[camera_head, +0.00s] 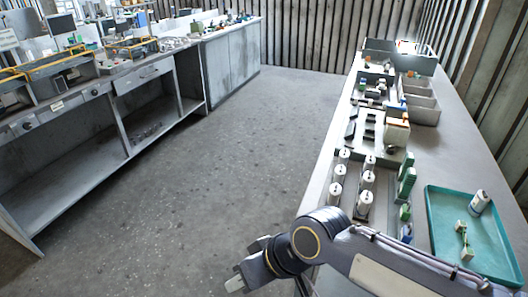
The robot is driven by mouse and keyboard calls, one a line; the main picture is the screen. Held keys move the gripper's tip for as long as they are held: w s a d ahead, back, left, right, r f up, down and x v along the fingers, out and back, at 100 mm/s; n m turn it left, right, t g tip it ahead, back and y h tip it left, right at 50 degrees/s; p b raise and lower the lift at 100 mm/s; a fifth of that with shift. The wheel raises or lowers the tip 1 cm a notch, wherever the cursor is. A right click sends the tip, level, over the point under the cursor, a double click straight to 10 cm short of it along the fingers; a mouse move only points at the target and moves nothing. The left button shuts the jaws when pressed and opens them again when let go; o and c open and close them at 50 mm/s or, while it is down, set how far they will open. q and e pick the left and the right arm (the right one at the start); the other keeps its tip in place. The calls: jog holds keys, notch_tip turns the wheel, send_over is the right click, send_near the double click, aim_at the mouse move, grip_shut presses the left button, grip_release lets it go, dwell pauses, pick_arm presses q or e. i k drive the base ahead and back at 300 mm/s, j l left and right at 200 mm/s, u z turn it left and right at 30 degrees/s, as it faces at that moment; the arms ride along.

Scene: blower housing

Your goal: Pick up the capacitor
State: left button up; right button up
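Several silver-white cylinders that look like capacitors (364,202) stand upright in two rows in a tray on the right-hand bench. One more such cylinder (479,202) leans or lies in the teal tray (437,231), at its upper right. My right arm comes in from the bottom right. My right gripper (237,284) is at the bottom, left of the bench and over the floor, apart from all the cylinders. I cannot see whether its fingers are apart. My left gripper is out of the picture.
A small pale green part (464,240) lies in the teal tray. Green and blue parts (407,180) stand beside the cylinders. Grey bins (421,104) and other parts stand farther back. The floor (240,150) between the benches is clear.

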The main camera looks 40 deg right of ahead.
aim_at(343, 157)
jog(key=i+j, duration=0.2)
jog(key=i, duration=0.25)
jog(key=i+j+u, duration=0.1)
jog(key=i, duration=0.35)
jog(key=i+z, duration=0.3)
jog(key=z, duration=0.15)
jog(key=i+z, duration=0.4)
jog(key=i+j+z, duration=0.1)
jog(key=z, duration=0.35)
jog(key=i+l+z, duration=0.2)
jog(key=z, duration=0.2)
jog(key=i+l+z, duration=0.15)
jog(key=z, duration=0.3)
jog(key=i+z, duration=0.6)
jog(key=z, duration=0.2)
jog(key=i+l+z, duration=0.1)
jog(key=i, duration=0.1)
